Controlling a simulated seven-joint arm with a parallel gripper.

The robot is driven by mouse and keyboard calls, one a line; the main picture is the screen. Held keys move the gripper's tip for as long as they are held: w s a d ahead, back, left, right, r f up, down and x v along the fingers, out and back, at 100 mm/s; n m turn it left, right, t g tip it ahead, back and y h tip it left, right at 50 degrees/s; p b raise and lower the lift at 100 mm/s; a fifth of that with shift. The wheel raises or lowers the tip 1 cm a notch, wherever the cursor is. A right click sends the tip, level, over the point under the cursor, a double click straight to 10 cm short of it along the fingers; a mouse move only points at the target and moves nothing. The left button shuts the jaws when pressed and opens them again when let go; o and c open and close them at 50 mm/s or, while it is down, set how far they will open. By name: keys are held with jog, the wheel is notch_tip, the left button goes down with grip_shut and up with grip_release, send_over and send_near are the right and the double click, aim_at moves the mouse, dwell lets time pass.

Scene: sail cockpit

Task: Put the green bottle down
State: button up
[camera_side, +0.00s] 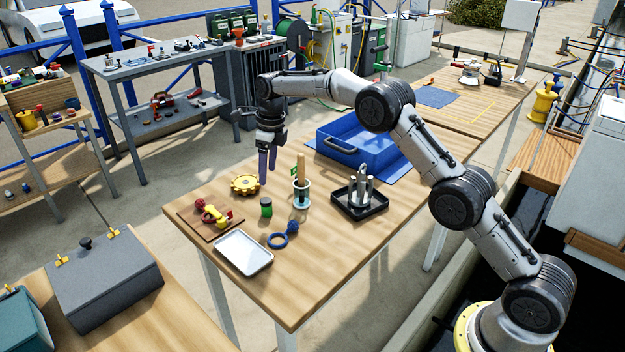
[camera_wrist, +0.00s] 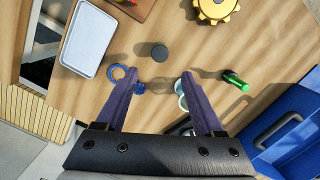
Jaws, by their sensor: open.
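The green bottle (camera_wrist: 236,81) is on the wooden table to the right of my fingers in the wrist view, apart from them. Whether it stands or lies is hard to tell. In the side view, a small green shape beside the wooden handle (camera_side: 301,166) may be this bottle, partly hidden. A small dark-lidded green jar (camera_side: 266,207) stands nearer the front; it also shows in the wrist view (camera_wrist: 159,52). My gripper (camera_side: 267,181) points down above the table. Its two fingers (camera_wrist: 161,76) are spread with nothing held between them.
A yellow gear (camera_side: 245,184), blue ring (camera_side: 284,236), white tray (camera_side: 243,252) and brown board (camera_side: 205,222) lie around the jar. A black tray (camera_side: 360,207) with a metal holder and a blue tub (camera_side: 346,151) stand to the right. The front table corner is clear.

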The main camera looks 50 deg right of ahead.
jog(key=s+r+n+t, duration=0.2)
jog(key=s+r+n, duration=1.2)
jog(key=s+r, duration=0.5)
jog(key=s+f+n+t, duration=0.1)
jog(key=s+f+n, duration=0.2)
jog(key=s+n, duration=0.5)
jog(key=s+f+n+t, duration=0.1)
jog(key=s+f+n, duration=0.2)
jog(key=s+n, duration=0.5)
jog(key=s, duration=1.1)
jog(key=shift+s+a+h, duration=0.15)
jog(key=shift+a+h, duration=0.15)
jog(key=shift+a, duration=0.05)
